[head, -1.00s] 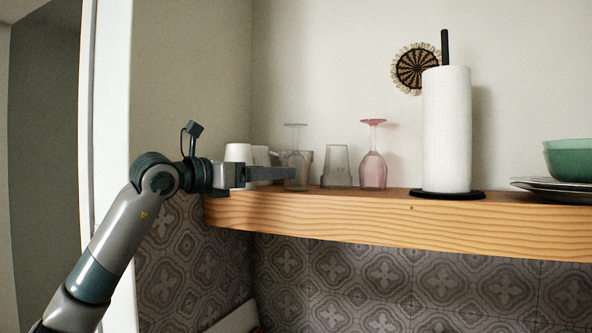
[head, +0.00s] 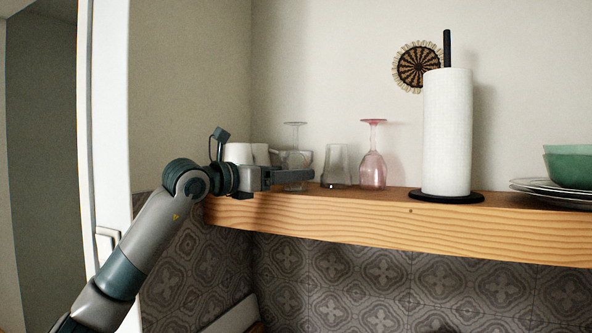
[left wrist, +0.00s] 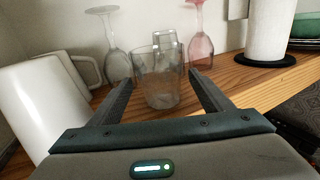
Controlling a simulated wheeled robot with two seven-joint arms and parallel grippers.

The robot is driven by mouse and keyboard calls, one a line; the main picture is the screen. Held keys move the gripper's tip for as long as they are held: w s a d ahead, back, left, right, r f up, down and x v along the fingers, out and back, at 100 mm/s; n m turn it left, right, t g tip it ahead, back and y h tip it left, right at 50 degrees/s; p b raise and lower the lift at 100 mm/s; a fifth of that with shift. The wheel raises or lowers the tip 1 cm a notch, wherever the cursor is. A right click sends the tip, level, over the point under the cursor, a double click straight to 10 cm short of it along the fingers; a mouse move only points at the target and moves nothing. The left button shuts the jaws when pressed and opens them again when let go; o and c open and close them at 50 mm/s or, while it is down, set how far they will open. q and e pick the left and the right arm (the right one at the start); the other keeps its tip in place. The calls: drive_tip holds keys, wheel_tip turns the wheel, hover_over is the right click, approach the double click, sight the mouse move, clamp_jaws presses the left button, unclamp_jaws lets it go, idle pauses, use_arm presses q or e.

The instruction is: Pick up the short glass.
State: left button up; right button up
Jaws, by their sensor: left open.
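A short clear glass (left wrist: 157,82), a wide tumbler, stands upright on the wooden shelf in the left wrist view. My left gripper (left wrist: 161,77) is open, with one finger on each side of this glass. I cannot tell whether either finger touches it. In the head view my left gripper (head: 303,176) reaches along the shelf from the left and its fingers cover much of the short glass (head: 296,159). A second clear tumbler (head: 336,166) stands upside down beyond it; it also shows behind the short glass in the left wrist view (left wrist: 165,38). My right gripper is not in view.
On the wooden shelf (head: 400,226) stand white mugs (head: 238,153), an upside-down clear stemmed glass (head: 295,126), a pink stemmed glass (head: 373,167) and a paper towel roll (head: 447,132). Plates and a green bowl (head: 568,168) sit at the right.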

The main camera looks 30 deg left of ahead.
use_arm(q)
drive_tip(key=shift+p+x, duration=0.55)
drive_tip(key=shift+x, duration=0.55)
drive_tip(key=shift+w+d, duration=0.2)
drive_tip(key=shift+w, duration=0.15)
drive_tip(key=c, duration=1.3)
